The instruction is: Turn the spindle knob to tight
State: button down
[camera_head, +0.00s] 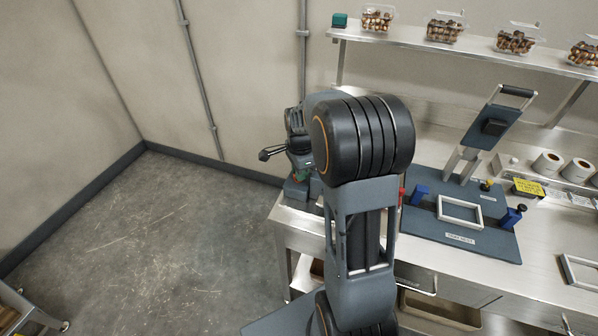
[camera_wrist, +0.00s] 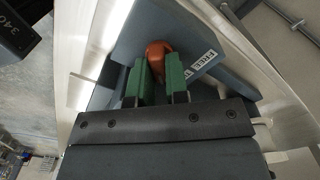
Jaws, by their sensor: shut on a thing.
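The spindle knob (camera_wrist: 158,49) is rounded and orange-brown. In the wrist view it stands on a blue-grey base. My gripper (camera_wrist: 160,78) has green fingers on either side of the knob and is shut on it. A white label reading "FREE" (camera_wrist: 203,63) lies on the base just right of the knob. No "tight" marking can be read, and the fingers hide part of the knob. The knob cannot be made out there, with my arm close in front.
A blue-grey plate (camera_head: 462,243) with a white frame (camera_head: 460,212) and a raised hinged press (camera_head: 495,125) stands right of my arm. Filled clamshells (camera_head: 445,27) line the shelf (camera_head: 460,48). White rolls (camera_head: 547,163) stand at right. The floor (camera_head: 150,220) at left is clear.

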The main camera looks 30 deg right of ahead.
dwell(0.3)
jog(key=c, duration=1.1)
grip_release()
notch_tip(320, 180, up, 14)
jog(key=shift+f, duration=0.1)
